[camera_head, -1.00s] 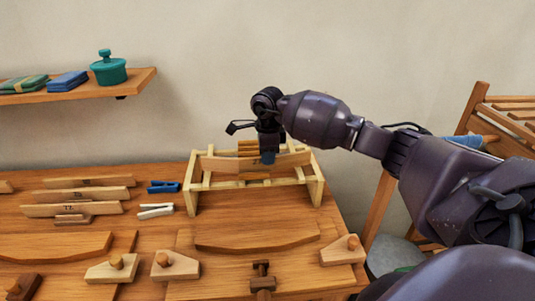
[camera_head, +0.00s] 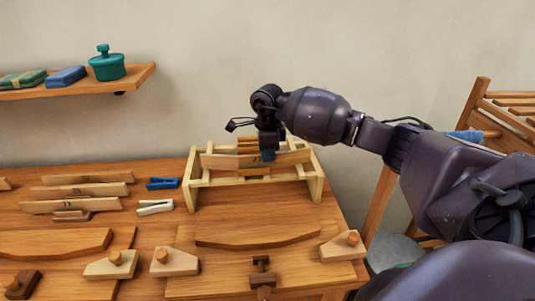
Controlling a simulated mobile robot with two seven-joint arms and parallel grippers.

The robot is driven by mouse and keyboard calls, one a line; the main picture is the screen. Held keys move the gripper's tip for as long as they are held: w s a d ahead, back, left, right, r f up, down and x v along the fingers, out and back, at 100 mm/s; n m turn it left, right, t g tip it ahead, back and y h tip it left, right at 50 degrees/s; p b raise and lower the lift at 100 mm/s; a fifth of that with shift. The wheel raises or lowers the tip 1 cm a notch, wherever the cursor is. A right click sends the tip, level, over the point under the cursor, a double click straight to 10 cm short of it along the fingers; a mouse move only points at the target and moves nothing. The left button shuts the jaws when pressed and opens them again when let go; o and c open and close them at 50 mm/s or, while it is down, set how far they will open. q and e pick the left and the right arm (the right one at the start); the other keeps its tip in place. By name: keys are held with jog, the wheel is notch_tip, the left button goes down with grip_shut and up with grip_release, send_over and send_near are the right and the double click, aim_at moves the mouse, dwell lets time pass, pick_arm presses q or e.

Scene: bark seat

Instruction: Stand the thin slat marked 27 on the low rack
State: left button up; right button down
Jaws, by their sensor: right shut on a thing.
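The low rack (camera_head: 318,188) is a pale wooden frame at the back of the bench. My right gripper (camera_head: 267,156) points down over its middle and is shut on a thin slat (camera_head: 220,162). The slat spans the rack on edge, level with its top rails. The gripper hides its middle, and I cannot read its number. I cannot tell whether its lower edge rests on the rack. My left gripper is not in view.
More slats (camera_head: 85,190) stand at the left. A blue clip (camera_head: 162,183) and a white clip (camera_head: 155,207) lie beside the rack. A curved board (camera_head: 258,232) and wooden clamping blocks (camera_head: 175,262) lie in front. A shelf (camera_head: 135,80) hangs at upper left.

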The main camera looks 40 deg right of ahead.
jog(key=shift+f, duration=0.3)
dwell(0.5)
jog(key=c, duration=1.1)
grip_release()
jog(key=shift+r+p, duration=0.65)
jog(key=shift+r, duration=1.1)
notch_tip(320, 180, up, 8)
jog(key=p, duration=0.3)
jog(key=shift+f+p, duration=0.2)
jog(key=shift+p, duration=0.2)
